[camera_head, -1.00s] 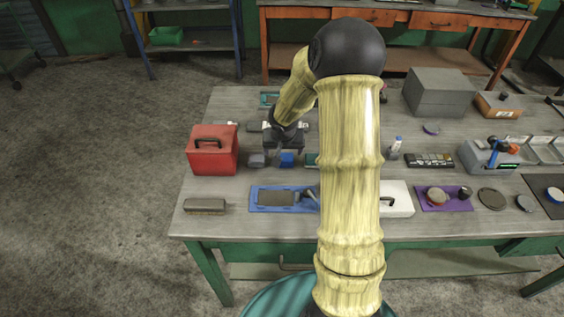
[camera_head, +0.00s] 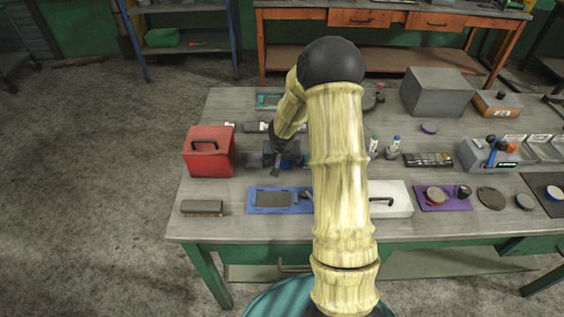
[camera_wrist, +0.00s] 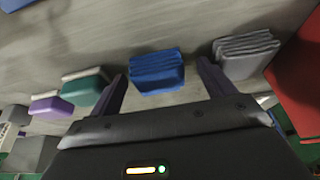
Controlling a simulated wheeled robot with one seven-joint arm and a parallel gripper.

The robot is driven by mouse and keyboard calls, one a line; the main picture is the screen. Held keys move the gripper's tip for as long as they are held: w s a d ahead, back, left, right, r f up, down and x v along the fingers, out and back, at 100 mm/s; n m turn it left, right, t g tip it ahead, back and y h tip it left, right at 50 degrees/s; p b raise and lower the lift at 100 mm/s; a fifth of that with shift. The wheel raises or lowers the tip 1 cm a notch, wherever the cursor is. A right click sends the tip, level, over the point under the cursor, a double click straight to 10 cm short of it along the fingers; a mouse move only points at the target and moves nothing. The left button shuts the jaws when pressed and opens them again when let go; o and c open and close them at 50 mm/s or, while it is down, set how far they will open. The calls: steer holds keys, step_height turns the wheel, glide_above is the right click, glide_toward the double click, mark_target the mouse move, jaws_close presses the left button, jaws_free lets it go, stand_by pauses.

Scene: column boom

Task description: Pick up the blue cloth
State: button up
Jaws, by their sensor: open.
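The blue cloth (camera_wrist: 157,72) is a small folded stack lying on the table, seen in the wrist view between the two fingers. In the head view only a bit of the blue cloth (camera_head: 286,163) shows beside my gripper. My gripper (camera_head: 281,168) is open above the table, just right of the red box. In the wrist view my gripper (camera_wrist: 160,82) has one finger on each side of the cloth, apart from it and holding nothing. A folded grey cloth (camera_wrist: 245,52) lies right of the cloth in the wrist view.
The red box (camera_head: 208,158) stands close to my gripper. A blue tray (camera_head: 300,204) and a brush (camera_head: 202,208) lie nearer the front edge.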

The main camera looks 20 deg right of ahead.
stand_by(0.4)
steer(key=c, duration=1.1)
steer(key=shift+r, duration=0.15)
step_height(320, 180, up, 10)
steer(key=p, duration=0.3)
steer(key=o, duration=0.4)
steer(key=shift+d, duration=0.1)
steer(key=shift+c, duration=1.3)
